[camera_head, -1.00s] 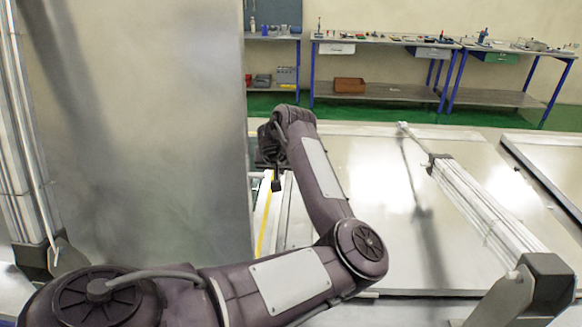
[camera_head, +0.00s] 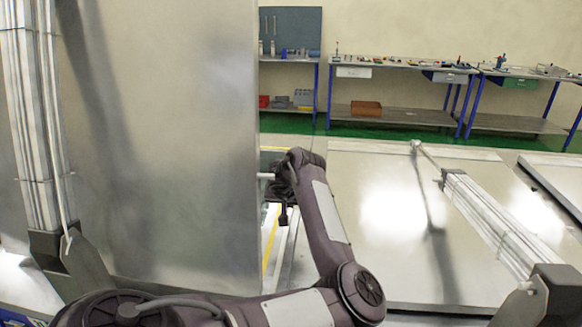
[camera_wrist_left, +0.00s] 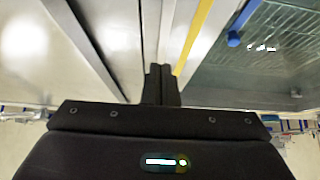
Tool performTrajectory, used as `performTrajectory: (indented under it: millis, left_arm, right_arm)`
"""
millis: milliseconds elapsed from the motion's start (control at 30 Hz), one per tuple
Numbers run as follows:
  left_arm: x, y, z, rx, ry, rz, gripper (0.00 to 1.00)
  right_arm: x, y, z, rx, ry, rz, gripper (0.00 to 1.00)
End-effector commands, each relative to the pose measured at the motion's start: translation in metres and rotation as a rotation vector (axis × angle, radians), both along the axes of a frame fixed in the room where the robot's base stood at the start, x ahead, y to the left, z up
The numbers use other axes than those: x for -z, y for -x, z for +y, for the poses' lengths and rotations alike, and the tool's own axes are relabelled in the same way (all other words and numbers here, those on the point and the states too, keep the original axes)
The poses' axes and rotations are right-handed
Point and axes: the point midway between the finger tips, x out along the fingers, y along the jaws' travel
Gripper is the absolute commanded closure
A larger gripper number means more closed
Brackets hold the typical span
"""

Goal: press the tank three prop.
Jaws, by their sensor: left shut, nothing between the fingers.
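A large metal lid (camera_head: 160,140) stands raised upright at the left in the head view. A flat lid (camera_head: 370,215) with a cylinder (camera_head: 495,220) on it lies at the right. I cannot tell which tank is number three. A short pale rod (camera_head: 265,176) sticks out at the raised lid's right edge; I cannot tell whether it is the prop. My left gripper (camera_head: 283,216) is beside that edge, and its fingers are shut and empty in the left wrist view (camera_wrist_left: 160,72). Contact with the rod cannot be seen. My right gripper is not in view.
Another cylinder (camera_head: 35,130) stands against the raised lid. A yellow strip (camera_head: 270,240) runs beside the gripper; a blue bar end (camera_wrist_left: 233,38) shows in the left wrist view. Workbenches (camera_head: 400,117) stand along the back wall.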

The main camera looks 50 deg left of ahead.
Motion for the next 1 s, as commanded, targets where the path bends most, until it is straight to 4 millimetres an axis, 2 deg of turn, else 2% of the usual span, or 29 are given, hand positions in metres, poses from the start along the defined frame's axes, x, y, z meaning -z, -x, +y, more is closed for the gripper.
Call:
performTrajectory:
  millis: [200, 400, 767, 1000]
  left_arm:
    - [-0.033, 0.016, -0.014, -0.002, -0.002, -0.004, 1.00]
    - [-0.052, 0.027, -0.023, -0.001, -0.001, -0.003, 1.00]
    - [-0.055, 0.029, -0.025, 0.001, 0.000, -0.001, 1.00]
    - [-0.055, 0.029, -0.025, 0.001, 0.000, -0.001, 1.00]
  right_arm:
    - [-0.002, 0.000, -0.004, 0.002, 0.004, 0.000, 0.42]
    - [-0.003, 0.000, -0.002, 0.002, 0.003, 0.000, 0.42]
    - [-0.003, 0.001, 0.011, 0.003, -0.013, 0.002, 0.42]
    - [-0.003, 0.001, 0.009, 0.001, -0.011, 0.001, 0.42]
